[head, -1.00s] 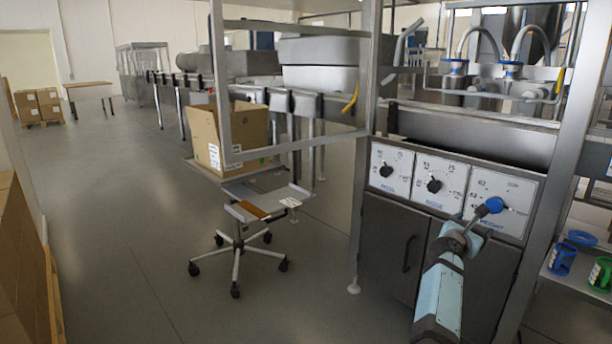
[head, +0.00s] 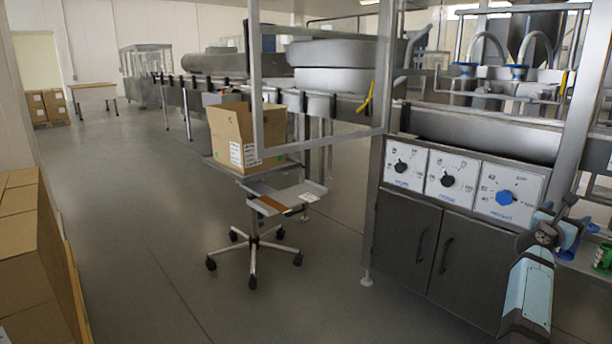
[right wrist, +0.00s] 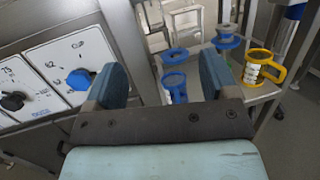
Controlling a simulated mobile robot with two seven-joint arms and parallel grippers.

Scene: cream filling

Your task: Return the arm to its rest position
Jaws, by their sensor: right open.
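My right arm (head: 530,290) reaches in from the bottom right of the head view. Its gripper (head: 560,215) is in front of the machine's right side, to the right of the blue knob (head: 505,197) and apart from it. In the right wrist view the gripper (right wrist: 168,85) has its two blue fingers spread wide with nothing between them. The blue knob (right wrist: 79,79) shows there to the left of the left finger. My left gripper is not in view.
Two dials with black knobs (head: 447,180) sit left of the blue knob, above dark cabinet doors (head: 405,235). A shelf (right wrist: 190,115) at the right holds blue and yellow parts. A wheeled stand (head: 253,240) and cardboard boxes (head: 20,250) are at the left; open floor lies between.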

